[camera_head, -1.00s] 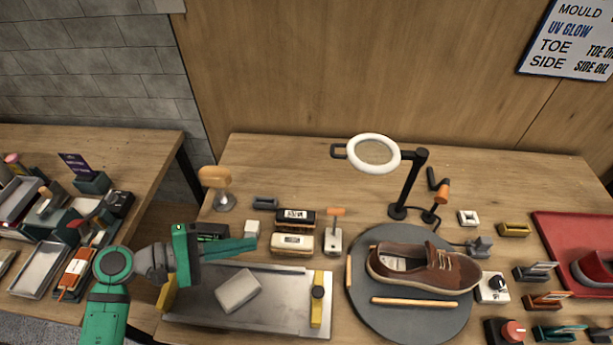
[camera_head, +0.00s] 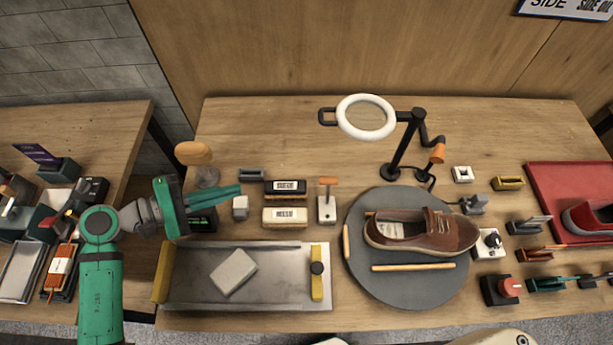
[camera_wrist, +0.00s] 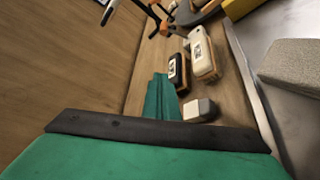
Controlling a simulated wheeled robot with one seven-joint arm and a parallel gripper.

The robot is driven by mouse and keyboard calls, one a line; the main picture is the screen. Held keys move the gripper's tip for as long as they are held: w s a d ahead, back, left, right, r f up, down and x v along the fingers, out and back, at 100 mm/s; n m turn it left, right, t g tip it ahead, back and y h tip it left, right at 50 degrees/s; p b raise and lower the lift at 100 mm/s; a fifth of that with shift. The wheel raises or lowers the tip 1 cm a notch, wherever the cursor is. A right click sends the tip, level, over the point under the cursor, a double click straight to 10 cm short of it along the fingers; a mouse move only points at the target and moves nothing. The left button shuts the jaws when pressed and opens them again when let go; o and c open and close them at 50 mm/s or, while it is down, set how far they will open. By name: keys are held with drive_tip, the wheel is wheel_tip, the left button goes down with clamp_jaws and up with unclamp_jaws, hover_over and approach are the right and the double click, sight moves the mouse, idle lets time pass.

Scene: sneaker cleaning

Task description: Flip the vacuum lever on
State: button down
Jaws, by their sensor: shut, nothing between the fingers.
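A small lever with an orange handle on a pale base (camera_head: 327,208) stands right of two brushes on the table. Its handle points up and away from the front edge. I see no vacuum label, so I cannot tell whether this is the vacuum lever. My gripper (camera_head: 239,190) is shut and empty, its green fingers pointing right, left of the dark brush (camera_head: 285,188) and apart from the lever. In the wrist view the fingers (camera_wrist: 160,80) point toward the brushes, with an orange part partly visible beyond.
A pale brush (camera_head: 286,217) and small white block (camera_head: 240,207) lie near the fingers. A metal tray (camera_head: 200,290) is in front. A turntable (camera_head: 400,286) with a brown shoe (camera_head: 425,233) and a ring lamp (camera_head: 367,117) stand right. A wooden-topped stand (camera_head: 194,153) is behind.

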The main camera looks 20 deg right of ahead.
sight(328, 191)
drive_tip(key=x, duration=2)
drive_tip(key=shift+s+r, duration=0.75)
drive_tip(key=shift+s, duration=0.3)
drive_tip(key=shift+s+a+r, duration=0.1)
drive_tip(key=shift+s+r, duration=0.25)
drive_tip(key=shift+s, duration=0.25)
